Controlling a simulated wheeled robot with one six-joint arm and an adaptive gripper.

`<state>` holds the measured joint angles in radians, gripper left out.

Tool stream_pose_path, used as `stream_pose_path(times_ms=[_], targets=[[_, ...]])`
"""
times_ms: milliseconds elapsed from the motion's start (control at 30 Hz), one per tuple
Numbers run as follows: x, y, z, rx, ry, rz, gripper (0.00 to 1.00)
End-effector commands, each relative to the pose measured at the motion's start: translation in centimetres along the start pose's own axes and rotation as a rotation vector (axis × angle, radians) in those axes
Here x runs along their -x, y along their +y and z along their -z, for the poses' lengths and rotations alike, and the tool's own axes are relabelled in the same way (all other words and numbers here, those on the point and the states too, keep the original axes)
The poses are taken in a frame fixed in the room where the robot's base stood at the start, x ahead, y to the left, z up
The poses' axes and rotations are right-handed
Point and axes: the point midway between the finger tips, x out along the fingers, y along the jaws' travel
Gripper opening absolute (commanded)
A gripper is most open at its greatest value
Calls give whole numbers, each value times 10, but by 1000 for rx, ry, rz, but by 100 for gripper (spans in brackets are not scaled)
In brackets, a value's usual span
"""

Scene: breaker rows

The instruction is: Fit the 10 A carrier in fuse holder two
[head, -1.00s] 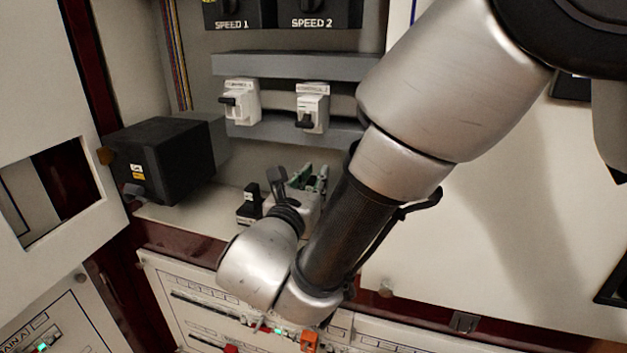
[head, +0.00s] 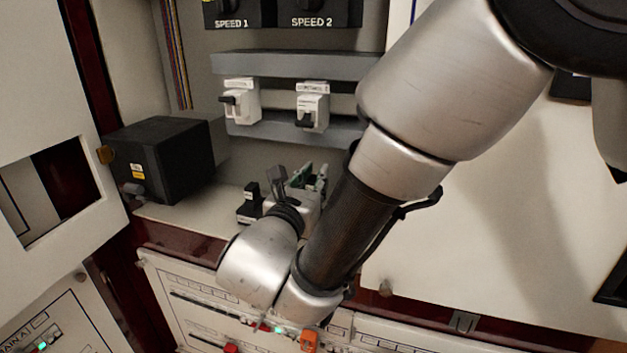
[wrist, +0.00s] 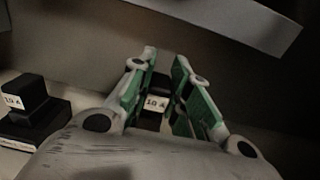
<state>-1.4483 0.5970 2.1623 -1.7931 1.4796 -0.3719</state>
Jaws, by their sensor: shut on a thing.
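My gripper (head: 304,178) is low in the cabinet, partly hidden by my arm in the head view. In the wrist view its green-padded fingers (wrist: 163,72) are shut on a black carrier (wrist: 156,104) with a white label that seems to read 10 A. A second black carrier (wrist: 30,97), labelled what looks like 10 A, stands left of the gripper on a dark base; it also shows in the head view (head: 250,202). Two white rail units with black levers, left (head: 240,102) and right (head: 312,107), are above the gripper; I cannot tell which is fuse holder two.
A black box (head: 160,160) stands on the cabinet floor to the left. Grey ducts (head: 290,66) run above and below the white units. SPEED 1 and SPEED 2 switches (head: 283,12) are at the top. A panel with small lights and switches (head: 185,300) lies below.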

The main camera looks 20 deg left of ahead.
Motion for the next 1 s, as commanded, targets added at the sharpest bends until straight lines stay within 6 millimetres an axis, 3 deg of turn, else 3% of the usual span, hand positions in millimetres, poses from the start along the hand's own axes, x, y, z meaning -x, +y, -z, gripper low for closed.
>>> stream_pose_path(times_ms=[1000], targets=[[0,0,24,1,0,0,0]])
